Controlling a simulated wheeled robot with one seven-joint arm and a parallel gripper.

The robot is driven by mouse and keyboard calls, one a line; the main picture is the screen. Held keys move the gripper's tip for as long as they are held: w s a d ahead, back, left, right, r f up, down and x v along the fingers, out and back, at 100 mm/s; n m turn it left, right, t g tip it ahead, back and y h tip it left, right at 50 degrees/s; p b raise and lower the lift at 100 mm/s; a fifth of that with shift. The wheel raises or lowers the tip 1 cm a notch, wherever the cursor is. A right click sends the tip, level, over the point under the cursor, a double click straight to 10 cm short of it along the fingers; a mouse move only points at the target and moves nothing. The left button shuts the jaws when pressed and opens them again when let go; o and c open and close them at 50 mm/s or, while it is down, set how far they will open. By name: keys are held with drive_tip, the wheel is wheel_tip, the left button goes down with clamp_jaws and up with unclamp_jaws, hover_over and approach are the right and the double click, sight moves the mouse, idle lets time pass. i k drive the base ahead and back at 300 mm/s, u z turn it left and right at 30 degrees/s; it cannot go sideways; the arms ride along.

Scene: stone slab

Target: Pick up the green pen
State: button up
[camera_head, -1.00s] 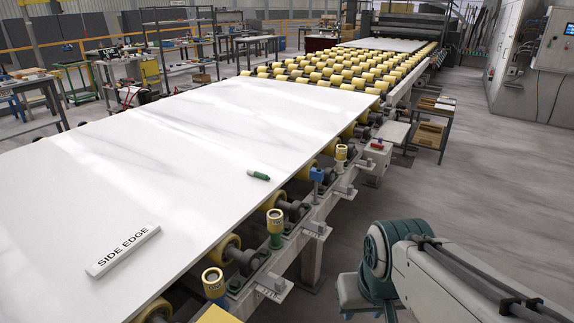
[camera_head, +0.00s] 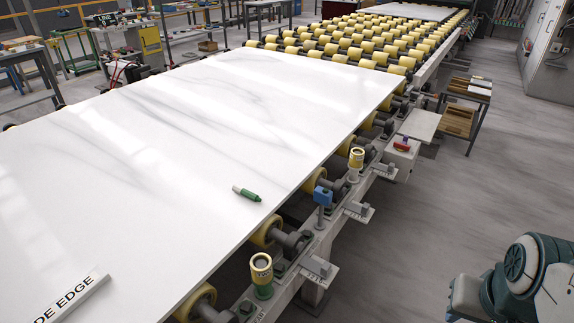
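The green pen (camera_head: 246,193) is short, with a white end at the left and a green body. It lies flat on the white stone slab (camera_head: 200,130), near the slab's right edge. Part of my arm shows at the lower right, off the slab and well to the right of the pen. My gripper is out of view.
A white block (camera_head: 70,300) with black lettering, partly cut off, lies on the slab at the lower left. Rollers and brackets line the slab's right edge, with a blue fitting (camera_head: 322,196) near the pen. Floor (camera_head: 440,215) is clear between conveyor and arm.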

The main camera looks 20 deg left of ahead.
sight(236, 188)
drive_tip(key=u, duration=0.4)
drive_tip(key=i, duration=0.8)
drive_tip(key=u, duration=1.25)
drive_tip(key=i, duration=0.35)
drive_tip(key=u, duration=0.25)
